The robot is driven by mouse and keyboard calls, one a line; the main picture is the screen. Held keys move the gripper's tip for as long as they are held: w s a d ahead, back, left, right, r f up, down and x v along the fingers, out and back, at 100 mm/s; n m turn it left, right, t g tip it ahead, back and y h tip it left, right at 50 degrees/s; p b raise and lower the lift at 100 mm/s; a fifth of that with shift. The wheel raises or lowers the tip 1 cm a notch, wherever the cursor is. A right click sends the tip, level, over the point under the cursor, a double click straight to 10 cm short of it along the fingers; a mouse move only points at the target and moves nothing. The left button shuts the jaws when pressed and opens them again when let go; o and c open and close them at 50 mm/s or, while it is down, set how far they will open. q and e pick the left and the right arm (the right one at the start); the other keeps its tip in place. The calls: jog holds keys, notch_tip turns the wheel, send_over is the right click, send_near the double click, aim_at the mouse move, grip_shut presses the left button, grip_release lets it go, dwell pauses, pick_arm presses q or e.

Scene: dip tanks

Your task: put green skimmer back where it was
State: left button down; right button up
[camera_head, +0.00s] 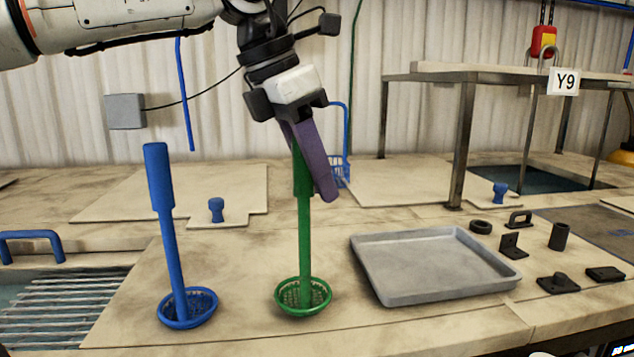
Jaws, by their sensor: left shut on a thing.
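The green skimmer (305,240) stands upright, its round mesh bowl at the bottom on or just above the worktop. My left gripper (312,172) comes down from above and is shut on the upper part of its handle. The purple fingers hide part of that handle. I cannot tell whether the bowl touches the surface. A blue skimmer (168,235) stands upright to the left, its bowl apart from the green one. My right gripper is not in view.
A grey metal tray (432,262) lies right of the green skimmer. Several small black parts (560,236) lie beyond it. A slatted tank (60,305) opens at the left front. A raised shelf (500,72) with a Y9 sign stands at the back right. Blue-knobbed lids (216,210) lie behind.

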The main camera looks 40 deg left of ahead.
pick_arm(q)
jog(key=shift+f, duration=0.5)
jog(key=c, duration=1.5)
grip_release()
jog(key=shift+f, duration=0.1)
jog(key=v, duration=1.2)
